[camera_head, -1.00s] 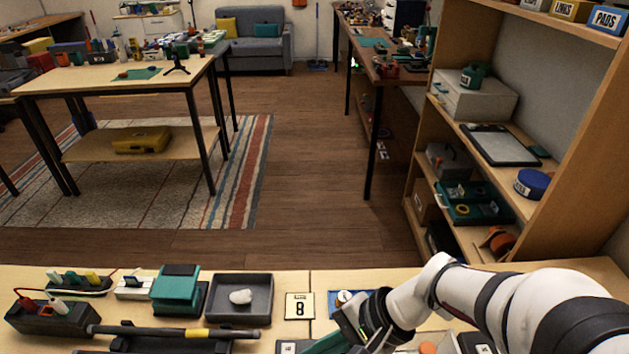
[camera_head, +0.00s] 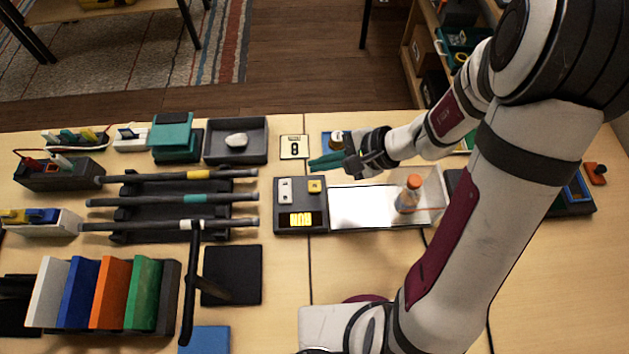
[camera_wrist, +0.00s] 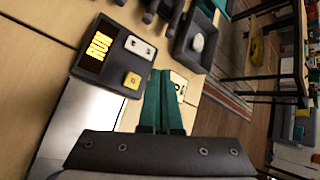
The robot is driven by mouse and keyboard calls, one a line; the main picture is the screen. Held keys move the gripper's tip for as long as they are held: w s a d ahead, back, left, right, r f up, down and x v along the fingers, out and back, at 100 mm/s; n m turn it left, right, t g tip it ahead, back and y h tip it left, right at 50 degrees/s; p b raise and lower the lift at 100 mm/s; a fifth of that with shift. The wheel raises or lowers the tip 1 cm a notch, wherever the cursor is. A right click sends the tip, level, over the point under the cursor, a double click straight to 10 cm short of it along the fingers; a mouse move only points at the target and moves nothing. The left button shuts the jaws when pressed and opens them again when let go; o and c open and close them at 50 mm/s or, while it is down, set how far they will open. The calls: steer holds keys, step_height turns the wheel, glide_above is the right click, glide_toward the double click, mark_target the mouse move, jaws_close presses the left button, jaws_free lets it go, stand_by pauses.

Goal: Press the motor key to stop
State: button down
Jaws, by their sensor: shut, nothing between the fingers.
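A dark control box (camera_head: 299,228) stands left of a bright white plate. Its lit yellow display (camera_head: 296,220) reads RUN, upside down in the head view. The box carries a white key (camera_head: 285,190) and a yellow key (camera_head: 316,186); I cannot tell which is the motor key. Both show in the wrist view, the yellow key (camera_wrist: 132,80) nearer my fingers than the white key (camera_wrist: 139,47). My gripper (camera_head: 313,163) has teal fingers, shut and empty, just behind the box near the yellow key. In the wrist view the fingertips (camera_wrist: 160,75) appear apart from both keys.
The white plate (camera_head: 365,207) bears an orange-capped bottle (camera_head: 409,194) beside a clear panel. A number card (camera_head: 294,147) lies behind the box. A grey tray (camera_head: 236,155) with a white lump and a rack of rods (camera_head: 180,200) stand left. The table before the box is mostly clear.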

mark_target(320, 186)
steer(key=shift+f, duration=3.55)
stand_by(0.4)
steer(key=shift+r, duration=3.45)
